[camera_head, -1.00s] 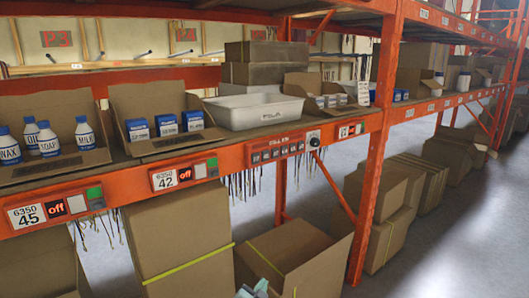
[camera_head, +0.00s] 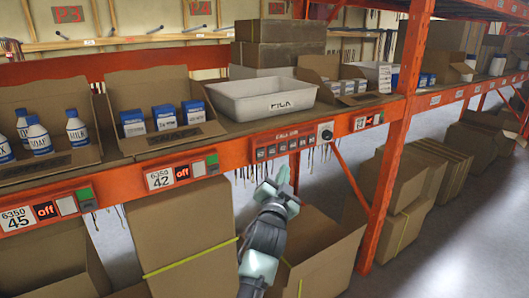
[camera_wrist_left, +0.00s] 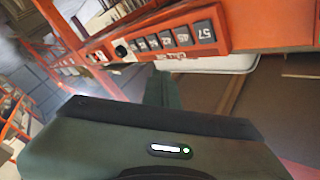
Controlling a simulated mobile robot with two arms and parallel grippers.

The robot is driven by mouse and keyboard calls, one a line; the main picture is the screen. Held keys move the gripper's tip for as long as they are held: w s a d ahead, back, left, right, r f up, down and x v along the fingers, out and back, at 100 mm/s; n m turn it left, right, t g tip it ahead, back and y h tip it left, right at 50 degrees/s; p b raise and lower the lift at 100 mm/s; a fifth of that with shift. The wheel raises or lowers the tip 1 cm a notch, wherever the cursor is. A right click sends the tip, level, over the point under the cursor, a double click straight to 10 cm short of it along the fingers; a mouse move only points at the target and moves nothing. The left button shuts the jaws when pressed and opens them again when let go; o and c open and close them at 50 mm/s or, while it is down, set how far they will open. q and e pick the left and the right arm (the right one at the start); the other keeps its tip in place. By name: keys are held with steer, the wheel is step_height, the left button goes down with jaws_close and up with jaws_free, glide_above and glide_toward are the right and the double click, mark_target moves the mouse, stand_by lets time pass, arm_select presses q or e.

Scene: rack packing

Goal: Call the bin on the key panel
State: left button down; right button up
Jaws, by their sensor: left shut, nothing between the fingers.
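The key panel (camera_head: 287,142) is an orange box with a row of several dark keys on the front beam of the rack. In the left wrist view the key panel (camera_wrist_left: 155,45) runs across the top, with a key marked 57 at its right end. My left gripper (camera_head: 282,178) is shut and empty, pointing up just below the panel, and looks apart from it. In the left wrist view its fingers (camera_wrist_left: 160,90) are partly hidden behind the gripper body. A white bin (camera_head: 262,108) stands on the shelf above the panel. My right gripper is out of view.
A round black knob (camera_head: 326,135) sits at the panel's right end. An orange upright (camera_head: 392,150) stands to the right. Open cartons with bottles (camera_head: 38,138) and blue boxes (camera_head: 165,118) fill the shelf's left. Large cardboard boxes (camera_head: 185,235) stand below.

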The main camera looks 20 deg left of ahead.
mark_target(261, 154)
arm_select(q)
steer(key=shift+s, duration=0.15)
steer(key=w+a, duration=0.5)
steer(key=a, duration=0.2)
steer(key=shift+w+b, duration=0.25)
steer(key=shift+b, duration=0.1)
steer(key=shift+w+a, duration=0.1)
stand_by(1.9)
steer(key=shift+w+a, duration=0.2)
steer(key=shift+a, duration=0.05)
steer(key=shift+w+a, duration=0.25)
steer(key=shift+a, duration=0.1)
stand_by(0.8)
steer(key=shift+d, duration=0.1)
steer(key=shift+s+d, duration=0.55)
steer(key=shift+d, duration=0.05)
